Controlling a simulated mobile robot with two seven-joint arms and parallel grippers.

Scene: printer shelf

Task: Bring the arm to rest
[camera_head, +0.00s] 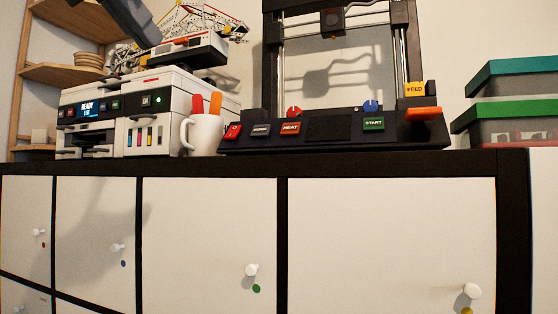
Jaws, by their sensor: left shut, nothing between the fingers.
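My left gripper (146,34) comes in dark grey from the top left, in front of the crane model and above the white printer. It is shut and holds nothing; most of the arm is outside the picture. My right gripper is not in view.
The white printer (100,95), a white mug (198,136) with orange and red handles, and a black 3D printer (330,128) stand on the dark-framed cabinet (380,163). A crane model (205,20) is above the white printer. Lidded boxes (510,110) are at right. A wooden shelf (62,75) is at left.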

